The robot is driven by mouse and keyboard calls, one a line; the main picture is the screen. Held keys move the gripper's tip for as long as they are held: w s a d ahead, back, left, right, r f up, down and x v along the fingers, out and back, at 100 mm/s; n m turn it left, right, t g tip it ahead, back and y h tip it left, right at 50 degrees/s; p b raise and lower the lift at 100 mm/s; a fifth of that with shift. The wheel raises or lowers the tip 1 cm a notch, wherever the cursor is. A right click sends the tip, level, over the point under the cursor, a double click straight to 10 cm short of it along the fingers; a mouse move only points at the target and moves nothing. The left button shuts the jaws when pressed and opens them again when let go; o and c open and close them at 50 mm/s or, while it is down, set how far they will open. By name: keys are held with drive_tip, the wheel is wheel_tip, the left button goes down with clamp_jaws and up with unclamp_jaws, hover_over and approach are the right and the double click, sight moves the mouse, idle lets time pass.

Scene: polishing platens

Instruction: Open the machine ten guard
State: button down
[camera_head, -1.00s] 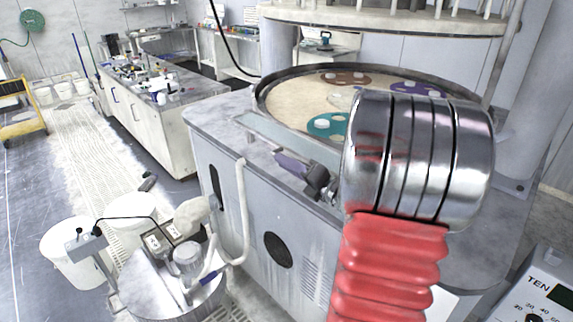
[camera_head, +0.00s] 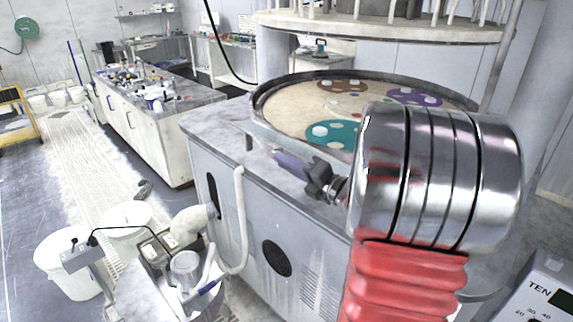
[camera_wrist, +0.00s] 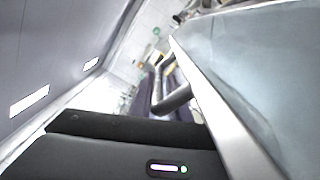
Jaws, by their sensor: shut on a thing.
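The polishing machine (camera_head: 225,165) is a grey cabinet with a round platen basin (camera_head: 285,115) on top. My gripper (camera_head: 272,152) is over its front top edge, at the end of my arm coming from the right. In the wrist view my purple fingers (camera_wrist: 155,88) are shut on a bent grey tubular handle (camera_wrist: 175,101). A large pale panel with a white edge, seemingly the guard (camera_wrist: 255,75), fills the right of that view, beside the handle. In the head view the guard is hard to make out and the grip is too small to see.
A control box marked TEN (camera_head: 540,290) stands at lower right. White buckets (camera_head: 68,265) and a pump with a hose (camera_head: 240,215) stand on the floor in front of the machine. A bench (camera_head: 155,125) is behind at left, with open floor beside it.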

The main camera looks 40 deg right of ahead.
drive_tip(key=c, duration=1.8)
unclamp_jaws()
drive_tip(key=shift+d, duration=0.15)
drive_tip(key=shift+s, duration=0.15)
drive_tip(key=s+d, duration=0.1)
drive_tip(key=s, duration=1.2)
drive_tip(key=shift+s+d, duration=0.25)
drive_tip(key=shift+d, duration=0.05)
drive_tip(key=shift+f, duration=0.1)
